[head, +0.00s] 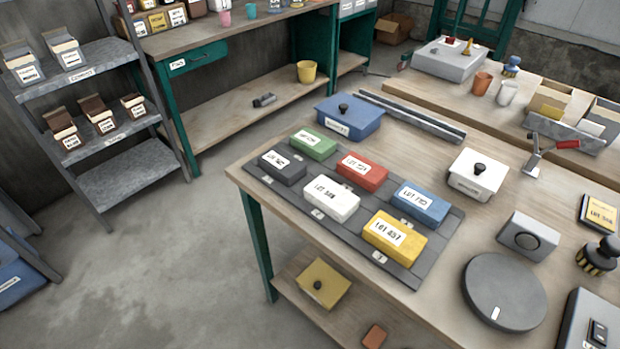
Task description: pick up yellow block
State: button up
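The yellow block (394,238) is a rectangular piece with a white label on top. It sits on a dark grey tray (437,245) on the wooden table, at the tray's near right end. A blue block (421,206) lies just behind it and a white block (331,199) to its left. A red block (362,172), a green block (313,144) and a dark grey block (282,167) share the tray. The yellow block's top and front are unobstructed. My gripper is not in view.
Right of the tray stand a round grey disc (505,292), a grey box (528,237) and a white lidded box (478,175). A blue lidded box (349,116) is behind it. A yellow lidded box (323,283) rests on the lower shelf. Open floor (190,260) lies left.

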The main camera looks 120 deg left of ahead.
aim_at(400, 242)
jog(key=u, duration=3.45)
